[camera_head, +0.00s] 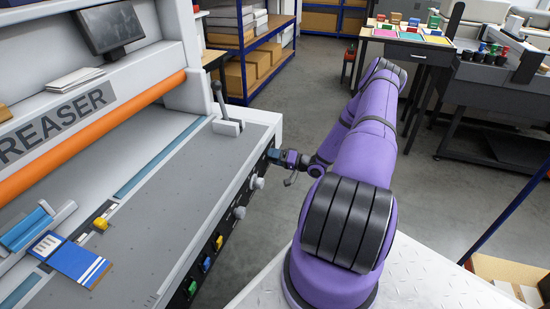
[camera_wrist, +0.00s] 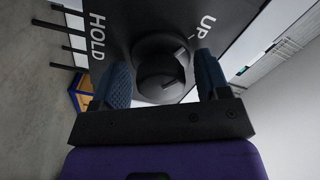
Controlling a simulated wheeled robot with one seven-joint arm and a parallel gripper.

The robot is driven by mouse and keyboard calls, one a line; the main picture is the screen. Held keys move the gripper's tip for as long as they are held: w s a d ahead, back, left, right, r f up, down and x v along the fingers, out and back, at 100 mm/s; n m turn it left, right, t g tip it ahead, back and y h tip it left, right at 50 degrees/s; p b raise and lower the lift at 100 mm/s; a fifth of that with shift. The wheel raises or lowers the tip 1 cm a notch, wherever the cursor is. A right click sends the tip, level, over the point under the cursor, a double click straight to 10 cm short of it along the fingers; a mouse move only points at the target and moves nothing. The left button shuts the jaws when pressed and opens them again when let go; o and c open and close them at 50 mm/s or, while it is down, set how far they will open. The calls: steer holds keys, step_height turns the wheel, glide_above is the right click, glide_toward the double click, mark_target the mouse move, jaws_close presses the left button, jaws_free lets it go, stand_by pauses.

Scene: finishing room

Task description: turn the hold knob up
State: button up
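The hold knob (camera_wrist: 158,72) is a dark round knob on a black panel (camera_wrist: 118,20) in the wrist view. The white word HOLD is printed to its left and UP to its upper right. My gripper (camera_wrist: 163,80) is open, with one blue finger on each side of the knob. I cannot tell whether either finger touches it. In the head view my gripper (camera_head: 277,155) is at the far end of the creaser's front panel, and the knob is hidden there.
The creaser (camera_head: 180,200) fills the left, with a lever (camera_head: 222,108) on top. Two pale knobs (camera_head: 257,182) (camera_head: 239,212) and several coloured buttons (camera_head: 206,264) line its front panel. Open floor (camera_head: 260,235) lies between the panel and my arm.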

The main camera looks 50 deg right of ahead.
steer(key=shift+s, duration=0.1)
steer(key=v, duration=1)
steer(key=shift+s+d, duration=0.15)
steer(key=shift+s, duration=0.1)
